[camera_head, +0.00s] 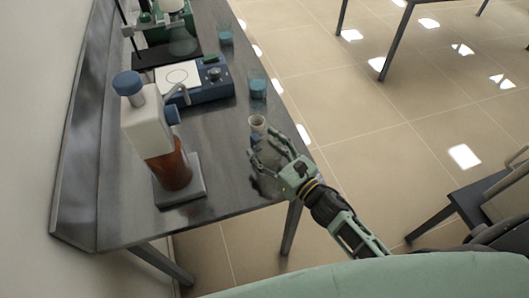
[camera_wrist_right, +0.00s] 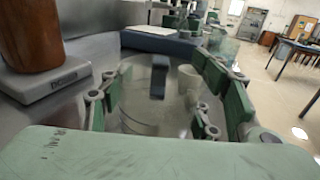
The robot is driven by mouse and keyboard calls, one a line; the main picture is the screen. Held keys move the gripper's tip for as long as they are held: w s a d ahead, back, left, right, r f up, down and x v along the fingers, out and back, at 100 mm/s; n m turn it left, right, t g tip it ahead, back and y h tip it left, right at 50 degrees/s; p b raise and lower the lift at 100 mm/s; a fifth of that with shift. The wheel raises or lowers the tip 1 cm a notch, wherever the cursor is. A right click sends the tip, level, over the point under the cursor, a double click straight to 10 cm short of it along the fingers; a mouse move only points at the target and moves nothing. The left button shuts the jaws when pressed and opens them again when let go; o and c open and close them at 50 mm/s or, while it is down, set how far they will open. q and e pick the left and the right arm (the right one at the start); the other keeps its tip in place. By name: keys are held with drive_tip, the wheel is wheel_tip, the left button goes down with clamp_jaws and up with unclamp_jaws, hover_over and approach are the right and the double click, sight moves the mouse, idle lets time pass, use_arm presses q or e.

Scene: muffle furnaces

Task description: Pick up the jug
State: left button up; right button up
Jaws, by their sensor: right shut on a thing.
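My right gripper (camera_head: 270,152) is at the front right edge of the metal table. In the right wrist view its green-padded fingers (camera_wrist_right: 165,105) are around a clear, see-through vessel (camera_wrist_right: 135,100), which I take to be the jug. The fingers are shut on it. Its outline is faint, and in the head view it barely shows between the fingers. I cannot tell whether its base touches the table. My left gripper is not in view.
A small white cup (camera_head: 257,123) stands just behind the gripper. Beakers with blue liquid (camera_head: 258,88), a blue stirrer plate (camera_head: 215,90) and a brown-filled dispenser bottle (camera_head: 172,170) on a grey scale (camera_head: 182,192) occupy the table (camera_head: 125,215).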

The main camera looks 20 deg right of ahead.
drive_tip(key=shift+c, duration=0.5)
drive_tip(key=shift+r, duration=0.1)
drive_tip(key=shift+r, duration=0.5)
drive_tip(key=w+d+r+b, duration=0.1)
drive_tip(key=w+d+r, duration=0.5)
drive_tip(key=w+r, duration=0.3)
drive_tip(key=shift+w+r, duration=0.4)
drive_tip(key=shift+w, duration=0.2)
